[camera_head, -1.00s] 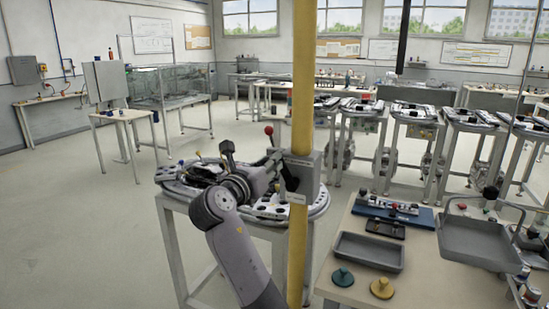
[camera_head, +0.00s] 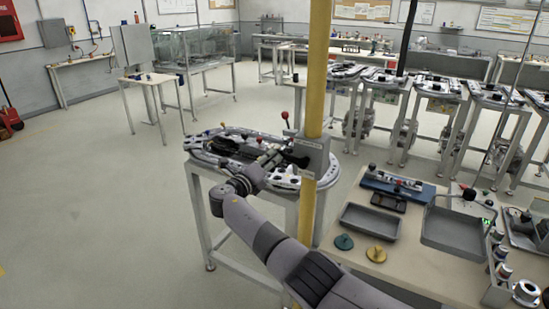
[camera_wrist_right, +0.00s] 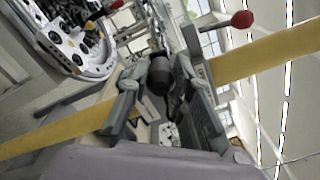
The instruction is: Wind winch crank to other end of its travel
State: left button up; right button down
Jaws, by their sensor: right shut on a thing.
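The winch is a grey box (camera_head: 313,157) on a yellow post (camera_head: 317,80), above a ring-shaped table. My right gripper (camera_head: 276,158) is just left of the box. In the right wrist view its two fingers (camera_wrist_right: 158,98) are on either side of a dark cylindrical grip (camera_wrist_right: 159,68), which appears to be the crank handle, and they are shut on it. The crank arm behind it is mostly hidden. A red ball knob on a stem (camera_head: 285,115) stands at the box's upper left; a red knob also shows in the wrist view (camera_wrist_right: 242,19). My left gripper is out of view.
The ring table's track (camera_head: 215,151) lies below and left of my right gripper. A workbench (camera_head: 410,262) with grey trays and green and yellow knobbed discs is on the right. More ring tables stand behind. The floor at left is clear.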

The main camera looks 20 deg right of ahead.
jog(key=shift+s+f, duration=0.1)
jog(key=shift+f, duration=0.85)
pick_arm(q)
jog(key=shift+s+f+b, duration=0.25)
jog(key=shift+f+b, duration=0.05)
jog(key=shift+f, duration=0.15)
pick_arm(e)
jog(key=shift+s+d+f, duration=0.1)
jog(key=shift+f, duration=0.6)
jog(key=shift+s+d+f, duration=0.1)
jog(key=shift+f, duration=0.55)
jog(key=c, duration=1.4)
grip_release()
jog(key=shift+d+r, duration=0.1)
